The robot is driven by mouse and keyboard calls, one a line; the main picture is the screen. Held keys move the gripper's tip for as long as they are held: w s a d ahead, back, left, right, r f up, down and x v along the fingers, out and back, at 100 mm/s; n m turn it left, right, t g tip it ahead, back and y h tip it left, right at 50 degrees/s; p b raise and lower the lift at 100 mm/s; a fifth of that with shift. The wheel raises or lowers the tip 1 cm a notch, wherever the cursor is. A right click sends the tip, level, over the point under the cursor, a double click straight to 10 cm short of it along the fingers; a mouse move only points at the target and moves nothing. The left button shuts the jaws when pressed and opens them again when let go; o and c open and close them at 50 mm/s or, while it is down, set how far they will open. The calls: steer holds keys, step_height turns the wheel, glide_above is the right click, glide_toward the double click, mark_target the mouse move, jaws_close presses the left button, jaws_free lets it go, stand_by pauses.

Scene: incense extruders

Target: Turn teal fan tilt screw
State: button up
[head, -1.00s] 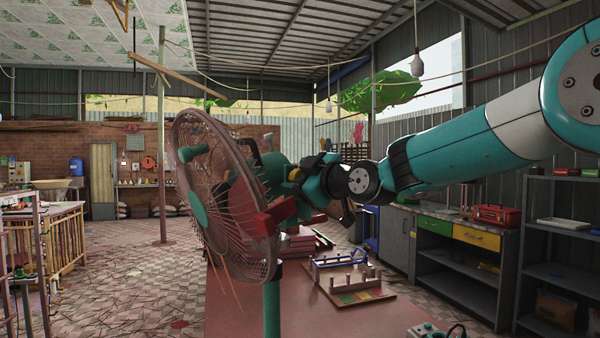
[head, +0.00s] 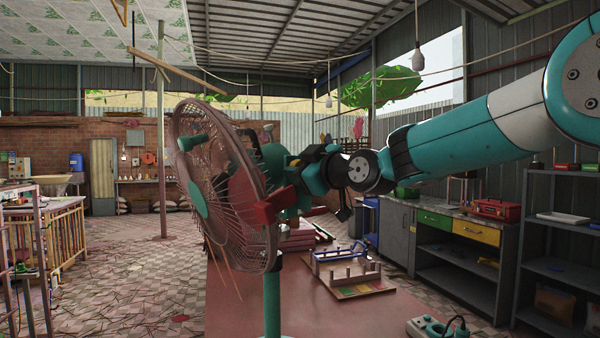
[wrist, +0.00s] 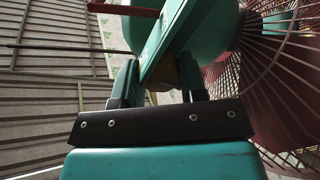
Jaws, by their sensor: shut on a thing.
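The teal fan (head: 212,185) stands at left centre in the head view, its caged face turned left and its teal pole (head: 272,300) below. My gripper (head: 290,178) reaches in from the right, at the fan's neck behind the cage. In the wrist view my gripper (wrist: 162,85) has its two fingers close about a small brass-coloured part, which I take for the tilt screw (wrist: 166,74). It is shut on that part, mostly hidden by the fingers and the teal fan body (wrist: 160,38). The screw cannot be made out in the head view.
The fan's wire cage (wrist: 280,85) is close on the right in the wrist view. A reddish table (head: 235,310) bears a board with pegs (head: 345,275). A power strip (head: 428,328) is at the near right. Shelves (head: 560,250) stand at the right.

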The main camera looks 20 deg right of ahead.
steer(key=m+b, duration=0.3)
steer(key=m, duration=0.3)
steer(key=shift+f, duration=0.1)
steer(key=m+b, duration=0.1)
steer(key=m, duration=0.5)
steer(key=shift+d, duration=0.1)
steer(key=shift+m, duration=0.4)
steer(key=o, duration=0.9)
steer(key=b+v, duration=0.5)
steer(key=v, duration=1.2)
steer(key=shift+s, duration=0.15)
